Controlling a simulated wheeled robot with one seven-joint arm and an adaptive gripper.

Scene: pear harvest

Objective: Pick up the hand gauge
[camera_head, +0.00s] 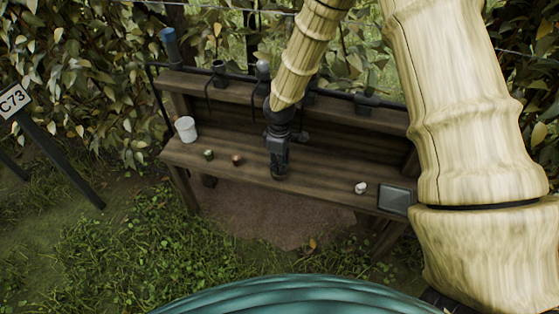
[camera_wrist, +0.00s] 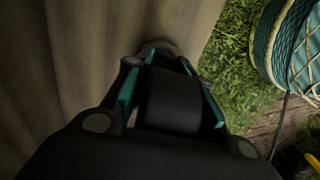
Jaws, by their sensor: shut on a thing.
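My gripper (camera_head: 279,170) points down at the front edge of the wooden bench, near its middle. In the wrist view its teal-lined fingers (camera_wrist: 168,60) are closed around a dark thing, which I take to be the hand gauge. A rounded grey-brown end (camera_wrist: 158,45) of it shows at the fingertips, against the bench boards. Most of the gauge is hidden by the fingers, and in the head view it cannot be told apart from the dark gripper. Whether it still touches the bench is unclear.
The bench (camera_head: 225,158) holds a white bucket (camera_head: 186,129), two small pots (camera_head: 209,155) (camera_head: 237,160), a small white thing (camera_head: 361,187) and a grey tablet (camera_head: 396,199). A raised back shelf carries dark tool holders. A teal woven basket (camera_wrist: 290,50) stands at right in the wrist view.

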